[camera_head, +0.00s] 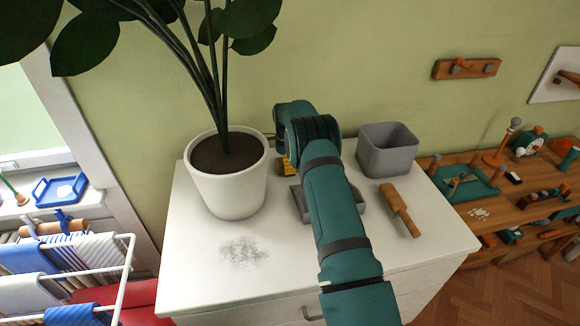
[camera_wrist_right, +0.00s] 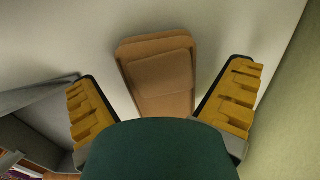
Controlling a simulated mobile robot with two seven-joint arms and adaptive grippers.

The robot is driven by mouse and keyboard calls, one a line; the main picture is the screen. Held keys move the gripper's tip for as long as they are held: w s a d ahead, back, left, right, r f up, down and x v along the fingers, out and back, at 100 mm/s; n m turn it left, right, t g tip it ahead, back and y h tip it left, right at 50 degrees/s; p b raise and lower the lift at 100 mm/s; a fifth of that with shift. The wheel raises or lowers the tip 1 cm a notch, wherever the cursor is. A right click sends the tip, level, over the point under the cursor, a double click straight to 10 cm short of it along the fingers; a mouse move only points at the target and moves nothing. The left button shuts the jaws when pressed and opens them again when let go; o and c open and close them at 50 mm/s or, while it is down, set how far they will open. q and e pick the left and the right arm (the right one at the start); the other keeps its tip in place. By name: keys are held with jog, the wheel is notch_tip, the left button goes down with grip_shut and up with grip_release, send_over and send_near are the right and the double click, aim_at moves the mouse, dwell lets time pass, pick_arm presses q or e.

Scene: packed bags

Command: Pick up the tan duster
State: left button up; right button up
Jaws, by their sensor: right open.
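The tan duster (camera_wrist_right: 160,75) shows in the right wrist view as a flat, rounded block with a raised pad. It lies on the white surface ahead of and between the spread fingers of my right gripper (camera_wrist_right: 165,100), its near end hidden by the dark green part of my gripper. The gripper is open, with no visible hold on it. In the head view only a bit of my right gripper (camera_head: 285,165) shows, by the plant pot. I cannot make out the duster there. My left gripper is not in view.
A white plant pot (camera_head: 228,188) stands left of my arm on the white dresser (camera_head: 200,290). A grey tray (camera_head: 298,203) is partly behind my arm. A grey bin (camera_head: 387,152) and a brown-handled brush (camera_head: 401,208) are right. Grey powder (camera_head: 245,252) lies in front.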

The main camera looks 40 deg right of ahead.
jog(key=c, duration=1.2)
jog(key=shift+c, duration=0.2)
jog(key=shift+r, duration=0.15)
notch_tip(320, 180, up, 9)
jog(key=p, duration=0.4)
jog(key=shift+r, duration=0.4)
